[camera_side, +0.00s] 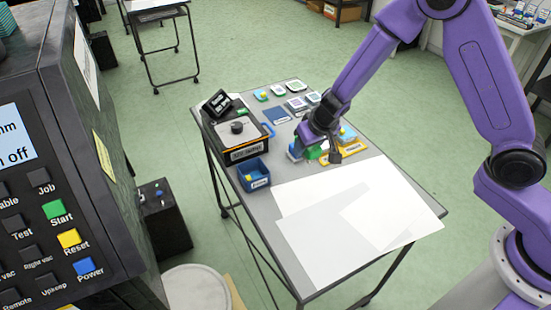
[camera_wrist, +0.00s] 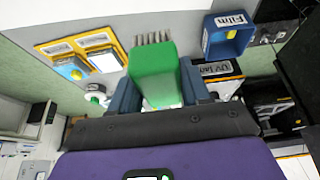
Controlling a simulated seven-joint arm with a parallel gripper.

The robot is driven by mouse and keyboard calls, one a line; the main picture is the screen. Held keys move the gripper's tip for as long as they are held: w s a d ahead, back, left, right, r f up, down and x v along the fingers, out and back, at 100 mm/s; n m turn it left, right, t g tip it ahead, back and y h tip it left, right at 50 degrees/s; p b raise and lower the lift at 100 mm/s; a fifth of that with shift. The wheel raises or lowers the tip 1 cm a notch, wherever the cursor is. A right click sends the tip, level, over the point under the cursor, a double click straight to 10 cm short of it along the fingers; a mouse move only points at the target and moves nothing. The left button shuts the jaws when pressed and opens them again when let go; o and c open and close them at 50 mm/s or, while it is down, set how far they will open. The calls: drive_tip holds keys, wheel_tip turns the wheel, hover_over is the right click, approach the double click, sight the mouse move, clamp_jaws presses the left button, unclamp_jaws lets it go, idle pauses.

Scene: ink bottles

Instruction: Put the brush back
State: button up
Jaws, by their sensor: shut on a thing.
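The brush is a green block with a row of grey bristle tufts at its far end. In the wrist view the brush (camera_wrist: 157,75) sits between the two dark blue fingers of my gripper (camera_wrist: 158,82), which is shut on it. In the side view my gripper (camera_side: 315,140) is low over the back middle of the grey table, with part of the green brush (camera_side: 315,152) showing under it. I cannot tell whether the brush touches the table. No holder for the brush can be made out.
A blue bin labelled Film (camera_side: 254,176) stands left of my gripper, near a box with a black knob (camera_side: 237,128). Yellow-edged pads (camera_side: 350,156) lie close on the right. Small cards (camera_side: 297,104) lie behind. White sheets (camera_side: 320,235) cover the front.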

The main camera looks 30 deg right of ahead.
approach(273, 161)
drive_tip(key=shift+w+d+f, duration=0.1)
drive_tip(key=shift+w+f, duration=0.7)
drive_tip(key=shift+w, duration=0.15)
drive_tip(key=shift+w+f, duration=0.25)
drive_tip(key=shift+f, duration=1.65)
drive_tip(key=shift+f, duration=0.15)
drive_tip(key=o, duration=0.7)
drive_tip(key=shift+c, duration=0.2)
